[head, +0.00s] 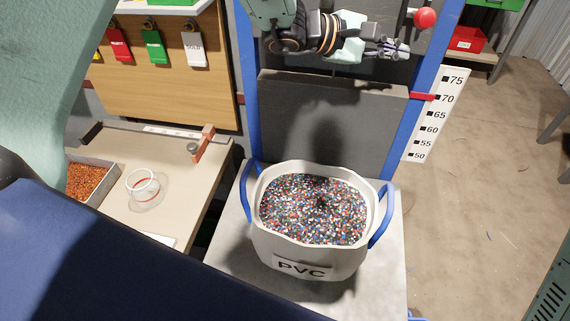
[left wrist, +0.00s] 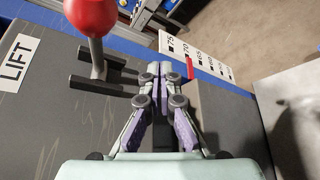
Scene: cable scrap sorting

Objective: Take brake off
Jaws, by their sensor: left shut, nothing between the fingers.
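A lever with a red ball knob (head: 425,18) stands at the top of the blue-framed lift in the head view. In the left wrist view the red knob (left wrist: 92,14) is at the top left, on a metal stem rising from a dark slotted bracket, beside a white LIFT label (left wrist: 18,62). My left gripper (head: 403,50) is shut and empty, just left of and below the knob in the head view. Its closed fingertips (left wrist: 160,68) are right of the lever stem, apart from it. No part marked as a brake shows. My right gripper is not in view.
A white PVC tub (head: 310,258) full of coloured granules stands on the lift's pale platform (head: 232,244). A height scale (head: 436,115) with a red pointer (head: 423,96) is beside the right post. A workbench (head: 190,175) is at left. Open floor lies right.

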